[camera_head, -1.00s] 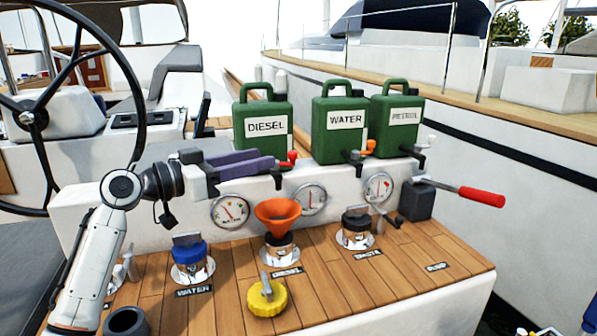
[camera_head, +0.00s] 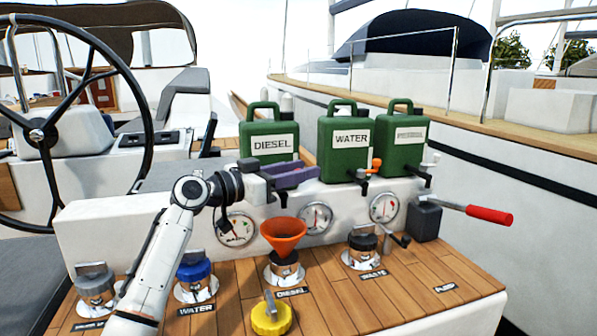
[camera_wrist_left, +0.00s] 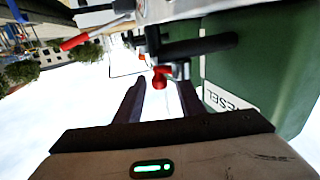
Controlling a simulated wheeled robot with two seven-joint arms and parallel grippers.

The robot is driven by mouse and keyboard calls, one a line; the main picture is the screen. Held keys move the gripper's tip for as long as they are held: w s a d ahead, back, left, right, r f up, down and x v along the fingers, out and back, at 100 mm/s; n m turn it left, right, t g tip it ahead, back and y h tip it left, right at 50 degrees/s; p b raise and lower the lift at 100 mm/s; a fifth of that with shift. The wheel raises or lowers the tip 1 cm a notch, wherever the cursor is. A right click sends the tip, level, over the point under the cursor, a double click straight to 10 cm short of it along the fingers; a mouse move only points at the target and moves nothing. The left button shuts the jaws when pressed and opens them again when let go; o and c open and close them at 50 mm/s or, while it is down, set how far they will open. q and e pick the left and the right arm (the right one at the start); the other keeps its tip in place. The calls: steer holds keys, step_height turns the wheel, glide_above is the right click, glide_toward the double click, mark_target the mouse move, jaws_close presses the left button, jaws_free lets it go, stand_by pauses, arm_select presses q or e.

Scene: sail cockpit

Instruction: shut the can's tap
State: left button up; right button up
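The green diesel can (camera_head: 258,150) stands at the left of a row of cans on the white ledge. Its red tap handle (camera_wrist_left: 160,80) shows in the left wrist view, between and just beyond my left gripper's fingertips; in the head view my fingers hide it. My left gripper (camera_head: 312,172), with purple fingers, is open in front of the can's lower part. Its fingers (camera_wrist_left: 162,92) stand apart on either side of the red handle, with no clear contact. Whether liquid flows from the tap I cannot tell. My right gripper is out of view.
The water can (camera_head: 338,160), with an orange tap knob (camera_head: 377,165), and the petrol can (camera_head: 400,155) stand to the right. An orange funnel (camera_head: 284,235) sits in the diesel filler below. A loose yellow cap (camera_head: 271,317) lies on the wooden deck. A red-handled crank (camera_head: 488,215) juts out right.

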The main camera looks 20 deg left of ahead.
arm_select(q)
jaws_close()
steer(key=y+p, duration=0.1)
steer(key=n+t+y+p, duration=0.1)
steer(key=p, duration=0.1)
steer(key=n+p, duration=0.1)
steer(key=shift+w+r+y+p, duration=0.3)
steer(key=shift+w+y, duration=0.05)
steer(key=shift+y, duration=0.05)
steer(key=shift+w+n+t+y+p, duration=0.1)
steer(key=shift+n+t+y+p, duration=0.25)
steer(key=shift+p, duration=0.35)
steer(key=shift+w+a+f+n+t+y+p, duration=0.2)
steer(key=shift+n+y+p, duration=0.45)
steer(key=shift+p, duration=0.65)
steer(key=shift+w+a+f+n+t+y+p, duration=0.1)
steer(key=shift+n+t+y+p, duration=0.2)
steer(key=shift+y+p, duration=0.75)
steer(key=shift+w+a+f+n+t+y+p, duration=0.2)
steer(key=shift+n+y+p, duration=0.35)
steer(key=shift+p, duration=0.95)
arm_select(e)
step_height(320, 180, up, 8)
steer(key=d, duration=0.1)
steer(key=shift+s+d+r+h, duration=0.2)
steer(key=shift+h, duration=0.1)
arm_select(q)
jaws_free()
steer(key=shift+d+r, duration=0.1)
steer(key=shift+d, duration=0.05)
